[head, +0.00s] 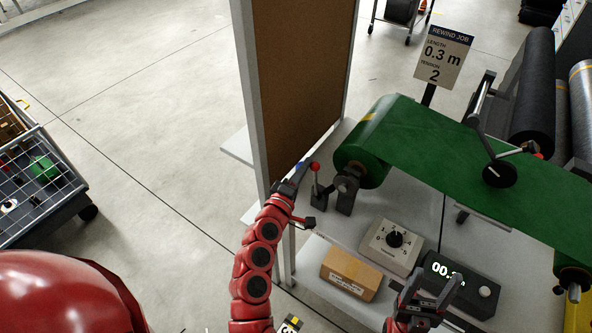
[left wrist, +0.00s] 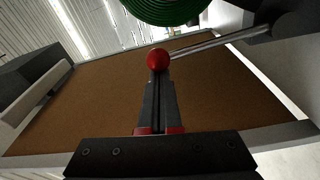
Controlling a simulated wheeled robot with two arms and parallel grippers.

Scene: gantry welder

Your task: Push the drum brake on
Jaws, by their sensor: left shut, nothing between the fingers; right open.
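The drum brake lever has a red ball knob (head: 315,167) on a short arm. It rises from a dark block beside the left end of the green roll (head: 366,165). My left gripper (head: 302,169) is shut and empty, just left of the knob. In the left wrist view the red knob (left wrist: 158,59) appears at the tips of the closed fingers (left wrist: 158,82); I cannot tell whether they touch. There a shiny rod (left wrist: 215,43) runs right from the knob to a dark block. My right gripper (head: 432,291) is open and empty, near the counter box.
A brown panel (head: 295,85) in a grey frame stands close behind my left gripper. A tension dial box (head: 391,246), a cardboard box (head: 351,273) and a counter display (head: 460,283) sit on the bench. A sign (head: 443,57) reads length 0.3 m, tension 2.

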